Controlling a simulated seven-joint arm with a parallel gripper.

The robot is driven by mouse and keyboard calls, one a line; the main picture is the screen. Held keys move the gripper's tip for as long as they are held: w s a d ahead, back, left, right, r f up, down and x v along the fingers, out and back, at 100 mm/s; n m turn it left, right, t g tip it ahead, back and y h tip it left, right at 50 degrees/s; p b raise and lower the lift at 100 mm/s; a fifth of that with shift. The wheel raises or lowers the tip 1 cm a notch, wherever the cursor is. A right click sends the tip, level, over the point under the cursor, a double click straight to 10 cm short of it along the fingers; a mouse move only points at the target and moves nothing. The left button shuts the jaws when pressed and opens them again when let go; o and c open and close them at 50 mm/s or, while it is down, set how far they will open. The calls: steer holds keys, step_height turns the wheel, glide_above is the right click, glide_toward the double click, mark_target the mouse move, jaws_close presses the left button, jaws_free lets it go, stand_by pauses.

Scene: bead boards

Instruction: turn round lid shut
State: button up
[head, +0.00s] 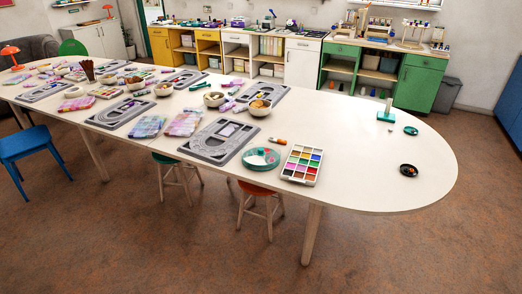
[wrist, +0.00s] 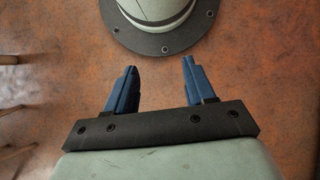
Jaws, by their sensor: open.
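My gripper (wrist: 159,66) shows in the wrist view with its two blue fingers spread apart and nothing between them. It hangs over bare brown floor, away from the tabletop. It is not visible in the head view. A round teal container (head: 261,158) lies on the near side of the white table, between a grey bead board and a paint box. Whether its round lid is turned open or shut is too small to tell. A small teal round piece (head: 411,130) and a dark round piece (head: 408,170) lie near the table's right end.
The white table (head: 350,155) is largely clear toward its rounded right end. A paint box (head: 302,165), a grey bead board (head: 208,142) and an orange tube (head: 278,140) lie around the container. A teal stand (head: 386,113) rises at the right. Stools stand below.

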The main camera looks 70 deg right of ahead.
steer(key=w+d+r+t, duration=0.2)
steer(key=w+r, duration=0.5)
steer(key=w, duration=0.5)
steer(key=w+d+r+t, duration=0.25)
steer(key=w+r, duration=0.45)
steer(key=w, duration=0.4)
steer(key=w+d+r+m+t, duration=0.1)
steer(key=w+d+r, duration=0.4)
steer(key=d, duration=0.3)
steer(key=w+d+r+m+t, duration=0.2)
steer(key=w+d+r, duration=0.2)
steer(key=d+r, duration=0.25)
steer(key=d+r+m, duration=0.1)
steer(key=d+r, duration=0.2)
steer(key=d, duration=0.6)
steer(key=d+r+m, duration=0.1)
steer(key=d+r, duration=0.1)
steer(key=d, duration=0.7)
steer(key=m+t+h, duration=0.2)
steer(key=m+h, duration=0.1)
steer(key=m, duration=0.1)
glide_toward(261, 149)
steer(key=shift+g, duration=0.25)
steer(key=x, duration=0.8)
steer(key=shift+w+d+f, duration=0.1)
steer(key=shift+w+f, duration=0.05)
steer(key=shift+w, duration=0.2)
